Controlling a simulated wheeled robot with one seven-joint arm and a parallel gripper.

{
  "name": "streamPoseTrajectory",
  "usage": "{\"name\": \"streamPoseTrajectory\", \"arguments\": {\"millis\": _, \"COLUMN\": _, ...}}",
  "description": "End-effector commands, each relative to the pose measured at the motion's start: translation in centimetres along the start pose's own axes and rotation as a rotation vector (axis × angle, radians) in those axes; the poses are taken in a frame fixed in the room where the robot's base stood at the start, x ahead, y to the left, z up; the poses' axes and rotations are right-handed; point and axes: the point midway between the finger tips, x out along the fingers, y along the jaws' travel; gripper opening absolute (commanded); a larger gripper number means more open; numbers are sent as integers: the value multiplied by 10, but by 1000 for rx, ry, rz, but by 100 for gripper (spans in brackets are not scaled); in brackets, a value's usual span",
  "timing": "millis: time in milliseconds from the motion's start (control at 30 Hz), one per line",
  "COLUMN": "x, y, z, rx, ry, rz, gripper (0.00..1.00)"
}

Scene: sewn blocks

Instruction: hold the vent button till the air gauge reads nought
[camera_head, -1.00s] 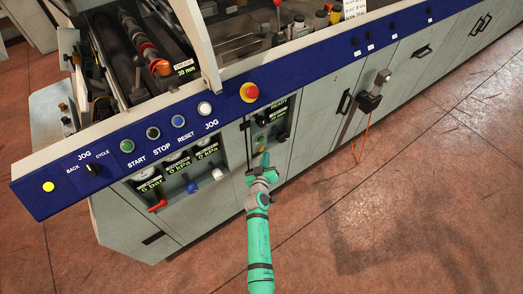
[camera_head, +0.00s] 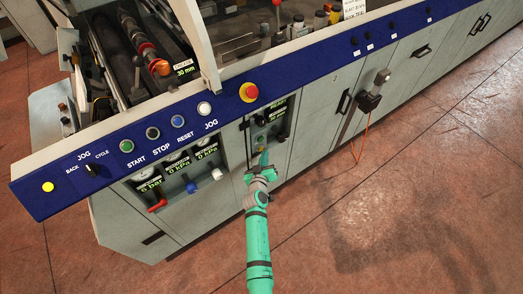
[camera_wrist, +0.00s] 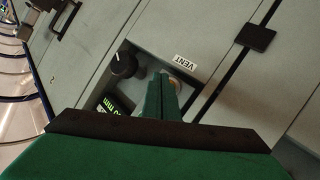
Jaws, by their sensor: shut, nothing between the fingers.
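My gripper (camera_head: 264,157) is shut and empty, at the small recessed panel on the machine's front. In the wrist view its green fingers (camera_wrist: 161,82) point into the recess just below a white VENT label (camera_wrist: 185,61). A pale, orange-tinged round part, perhaps the vent button (camera_wrist: 182,82), shows partly behind the fingers. I cannot tell whether the fingertips touch or press it. The air gauge (camera_head: 146,173), left of the gripper in the head view, has a readout that looks like 6 bar. Two gauges beside it (camera_head: 174,158) (camera_head: 203,142) read 0 kPa.
A black knob (camera_wrist: 123,65) and a green-lit display (camera_wrist: 117,104) sit beside the fingers. Red (camera_head: 157,206), blue (camera_head: 191,187) and white (camera_head: 217,174) valve handles lie left of my arm. A red emergency stop (camera_head: 249,92) is above. The floor in front is clear.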

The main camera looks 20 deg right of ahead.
Motion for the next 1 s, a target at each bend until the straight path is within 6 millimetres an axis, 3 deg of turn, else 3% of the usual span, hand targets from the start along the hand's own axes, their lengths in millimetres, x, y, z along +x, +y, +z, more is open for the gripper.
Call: {"name": "streamPoseTrajectory", "arguments": {"millis": 1000, "x": 7, "y": -6, "z": -6, "rx": -1, "ry": 1, "rz": -1, "gripper": 0}}
